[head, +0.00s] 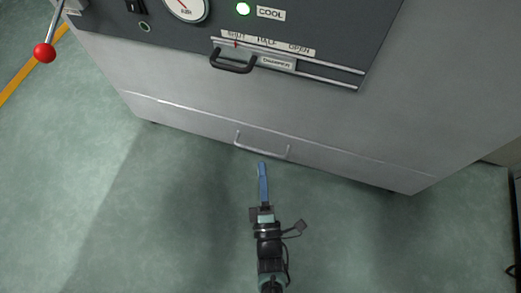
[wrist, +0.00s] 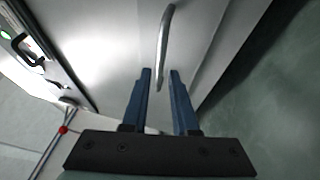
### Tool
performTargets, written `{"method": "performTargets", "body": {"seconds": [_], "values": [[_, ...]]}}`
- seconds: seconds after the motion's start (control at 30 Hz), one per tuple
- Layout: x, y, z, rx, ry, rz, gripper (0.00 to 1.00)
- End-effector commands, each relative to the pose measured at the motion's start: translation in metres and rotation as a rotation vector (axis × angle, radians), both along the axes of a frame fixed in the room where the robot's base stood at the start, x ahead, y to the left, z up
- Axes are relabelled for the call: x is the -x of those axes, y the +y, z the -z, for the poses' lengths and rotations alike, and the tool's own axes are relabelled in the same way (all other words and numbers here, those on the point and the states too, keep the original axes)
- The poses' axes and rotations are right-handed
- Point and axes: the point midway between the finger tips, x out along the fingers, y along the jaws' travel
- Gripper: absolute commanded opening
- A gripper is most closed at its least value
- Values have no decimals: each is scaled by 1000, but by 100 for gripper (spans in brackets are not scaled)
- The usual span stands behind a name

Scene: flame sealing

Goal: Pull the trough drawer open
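The trough drawer (head: 200,123) is the low grey panel at the foot of the metal cabinet, and it looks flush and shut. Its thin metal bar handle (head: 262,153) is on the front; the handle also shows at top centre of the wrist view (wrist: 166,32). My gripper (head: 262,165) points at the handle, with its blue fingertips just short of it in the head view. In the wrist view my gripper (wrist: 160,74) is open. The handle's near end shows in the gap between the fingers, but I cannot tell whether it is within their reach.
A red-knobbed lever (head: 44,53) sticks out at the left. The green floor before the cabinet is clear.

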Motion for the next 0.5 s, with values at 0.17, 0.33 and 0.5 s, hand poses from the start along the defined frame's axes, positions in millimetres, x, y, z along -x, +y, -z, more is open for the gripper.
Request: {"method": "performTargets", "body": {"seconds": [0.17,0.33,0.5], "values": [[-35,3,-3,0,-3,1,27],[-54,5,-7,-1,-1,0,27],[-60,5,-10,0,0,0,27]]}}
